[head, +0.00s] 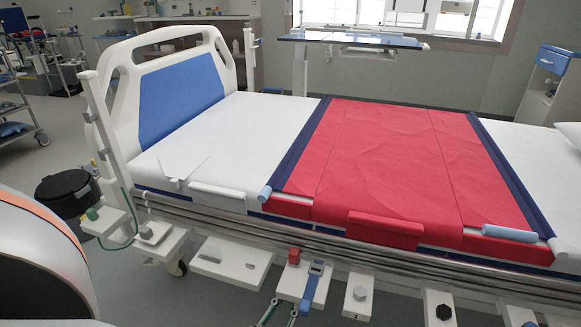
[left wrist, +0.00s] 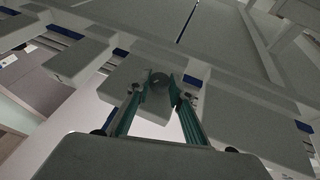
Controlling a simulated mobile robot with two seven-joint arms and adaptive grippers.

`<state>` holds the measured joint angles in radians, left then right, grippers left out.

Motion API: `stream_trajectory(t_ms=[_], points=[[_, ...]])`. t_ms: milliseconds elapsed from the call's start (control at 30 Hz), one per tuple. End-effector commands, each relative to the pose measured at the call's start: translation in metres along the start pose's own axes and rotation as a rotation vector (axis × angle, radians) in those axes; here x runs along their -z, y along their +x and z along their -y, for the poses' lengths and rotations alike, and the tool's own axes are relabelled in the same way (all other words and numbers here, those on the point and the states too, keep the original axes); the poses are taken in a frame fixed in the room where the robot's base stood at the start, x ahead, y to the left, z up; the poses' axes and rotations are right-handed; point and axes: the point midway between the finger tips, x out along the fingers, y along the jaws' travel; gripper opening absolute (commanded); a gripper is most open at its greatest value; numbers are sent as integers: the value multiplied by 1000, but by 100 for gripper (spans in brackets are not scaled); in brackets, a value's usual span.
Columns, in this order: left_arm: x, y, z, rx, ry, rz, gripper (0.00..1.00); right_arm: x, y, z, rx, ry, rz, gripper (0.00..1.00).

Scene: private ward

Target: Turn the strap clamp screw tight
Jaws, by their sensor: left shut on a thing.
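A white block (head: 287,282) on the bed's near side carries a blue strap-like piece (head: 310,290) with a dark-framed top and a red block (head: 294,256). My left gripper (head: 279,311) is just below it at the bottom edge; only its finger parts show. In the left wrist view, my left gripper (left wrist: 160,92) points up at the underside of a pale block. Its green fingers are shut on a dark grey round knob (left wrist: 159,80), which appears to be the clamp screw. The screw is not visible in the head view. My right gripper is not in view.
Neighbouring white blocks hold a grey knob (head: 360,293) and a black hex knob (head: 444,312). The bed's side rail (head: 330,245) runs just above. A black bin (head: 66,192) stands left.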

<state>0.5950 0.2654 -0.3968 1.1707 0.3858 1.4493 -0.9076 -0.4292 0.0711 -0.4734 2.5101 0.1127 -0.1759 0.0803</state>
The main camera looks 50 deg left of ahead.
Motion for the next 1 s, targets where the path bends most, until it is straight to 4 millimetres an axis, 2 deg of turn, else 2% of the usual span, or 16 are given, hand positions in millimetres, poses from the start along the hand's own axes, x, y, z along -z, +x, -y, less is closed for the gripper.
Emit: stream_trajectory(t_ms=[433, 467, 500, 833, 1000], points=[[-1, -1, 1, 11, 6, 1, 0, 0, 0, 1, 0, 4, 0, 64], [-1, -1, 1, 11, 6, 2, 29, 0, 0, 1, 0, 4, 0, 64], [-1, -1, 1, 11, 5, 1, 38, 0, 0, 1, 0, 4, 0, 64], [0, -1, 0, 10, 4, 0, 38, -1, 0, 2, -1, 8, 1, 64], [-1, -16, 0, 11, 4, 3, 38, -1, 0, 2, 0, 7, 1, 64]])
